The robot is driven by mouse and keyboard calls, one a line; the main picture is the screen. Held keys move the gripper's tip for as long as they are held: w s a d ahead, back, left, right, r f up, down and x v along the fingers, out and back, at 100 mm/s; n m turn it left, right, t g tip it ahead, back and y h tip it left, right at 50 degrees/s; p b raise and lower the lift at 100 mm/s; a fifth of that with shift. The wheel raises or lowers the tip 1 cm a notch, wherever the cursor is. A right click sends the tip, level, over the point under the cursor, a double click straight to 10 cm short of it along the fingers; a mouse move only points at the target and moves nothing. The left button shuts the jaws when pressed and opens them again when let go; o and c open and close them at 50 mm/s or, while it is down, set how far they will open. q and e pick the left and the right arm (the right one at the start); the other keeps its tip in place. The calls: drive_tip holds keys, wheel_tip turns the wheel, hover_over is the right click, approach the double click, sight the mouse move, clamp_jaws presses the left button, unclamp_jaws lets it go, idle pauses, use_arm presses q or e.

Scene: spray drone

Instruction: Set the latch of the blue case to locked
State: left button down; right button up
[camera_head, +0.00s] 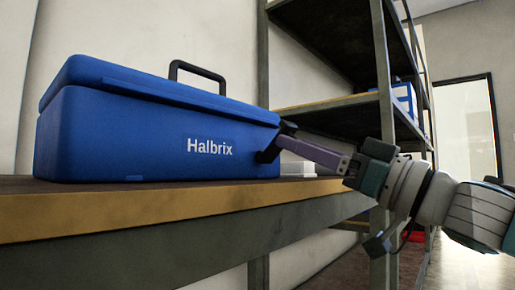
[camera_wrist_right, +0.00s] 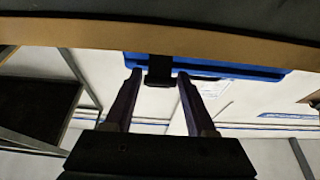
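The blue case (camera_head: 120,130), marked "Halbrix", stands on a bench with its lid down. In the wrist view a strip of it (camera_wrist_right: 235,71) shows. My right gripper (camera_head: 277,143) is at the right end of the case's front. In the wrist view the right gripper (camera_wrist_right: 159,78) is open, with a gap between its two fingers. A small black part (camera_wrist_right: 159,70), which looks like the latch, lies between the fingertips; I cannot tell whether they touch it. The latch's setting cannot be read. My left gripper is in neither view.
A black handle (camera_head: 198,73) stands up on the case's lid. The bench has a wooden front edge (camera_head: 140,210). A metal shelf rack (camera_head: 330,103) stands behind my right arm, with a blue and white box (camera_head: 404,98) on it. Pale flat items (camera_head: 297,168) lie right of the case.

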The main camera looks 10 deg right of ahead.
clamp_jaws()
idle(1.0)
